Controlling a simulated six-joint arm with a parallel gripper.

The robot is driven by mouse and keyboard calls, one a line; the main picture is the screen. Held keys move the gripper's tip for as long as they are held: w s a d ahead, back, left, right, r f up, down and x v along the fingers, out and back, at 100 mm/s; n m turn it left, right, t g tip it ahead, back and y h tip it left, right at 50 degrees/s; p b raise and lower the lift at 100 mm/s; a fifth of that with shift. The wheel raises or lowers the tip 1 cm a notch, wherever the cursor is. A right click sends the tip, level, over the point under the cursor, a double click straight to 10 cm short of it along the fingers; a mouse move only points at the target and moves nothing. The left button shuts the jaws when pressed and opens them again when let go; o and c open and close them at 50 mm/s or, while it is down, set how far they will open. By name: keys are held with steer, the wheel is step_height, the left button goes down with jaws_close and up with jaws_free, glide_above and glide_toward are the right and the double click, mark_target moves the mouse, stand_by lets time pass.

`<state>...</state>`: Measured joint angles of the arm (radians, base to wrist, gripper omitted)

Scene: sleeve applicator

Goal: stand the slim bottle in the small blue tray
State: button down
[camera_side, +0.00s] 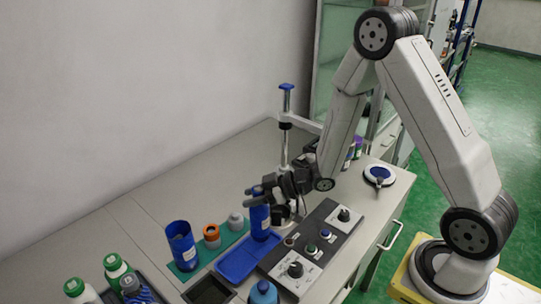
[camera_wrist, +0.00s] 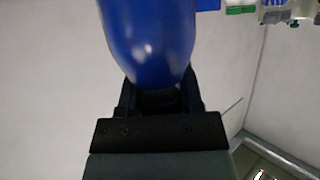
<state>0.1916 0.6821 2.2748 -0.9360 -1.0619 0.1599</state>
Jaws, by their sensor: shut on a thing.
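The slim bottle (camera_side: 260,222) is dark blue and stands upright in my gripper (camera_side: 262,192), which is shut on it near its top. The bottle's lower end is over the far right end of the small blue tray (camera_side: 236,267). I cannot tell whether its base touches the tray floor. In the wrist view, the blue bottle (camera_wrist: 148,40) fills the top middle, in front of my gripper (camera_wrist: 158,95); the fingertips are partly hidden behind it.
A blue cup (camera_side: 182,246), an orange-capped bottle (camera_side: 211,236) and a grey bottle (camera_side: 236,222) stand left of the tray. A control panel (camera_side: 312,250) with knobs lies right. A blue bottle (camera_side: 263,293) stands in front. A post with a blue top (camera_side: 286,88) rises behind.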

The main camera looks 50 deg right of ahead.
steer(key=shift+f, duration=1.85)
steer(key=shift+c, duration=1.2)
jaws_free()
steer(key=v, duration=1.2)
